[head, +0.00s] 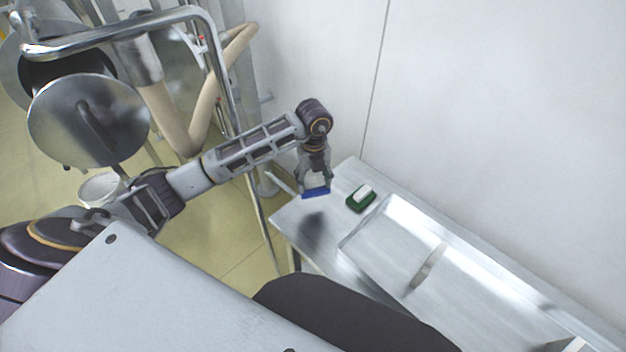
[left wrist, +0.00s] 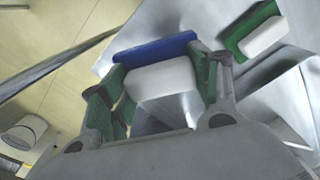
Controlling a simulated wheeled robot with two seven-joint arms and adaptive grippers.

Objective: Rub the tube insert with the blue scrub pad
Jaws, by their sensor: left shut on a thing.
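My left gripper (head: 314,177) is shut on the white block of the blue scrub pad (head: 316,193). It holds the pad above the left end of the metal table, with the blue face down. In the left wrist view the blue pad (left wrist: 155,49) shows beyond its white block, between the green-lined fingers (left wrist: 160,85). A narrow, pale, slightly curved piece, apparently the tube insert (head: 429,265), lies in the shallow metal tray (head: 376,262), to the right of and apart from the pad. My right gripper is not in view.
A green scrub pad (head: 360,199) with a white block sits on the table (head: 297,219) beside the tray; it also shows in the left wrist view (left wrist: 238,42). A wall stands behind the table. A metal pipe frame (head: 225,75) is at the left.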

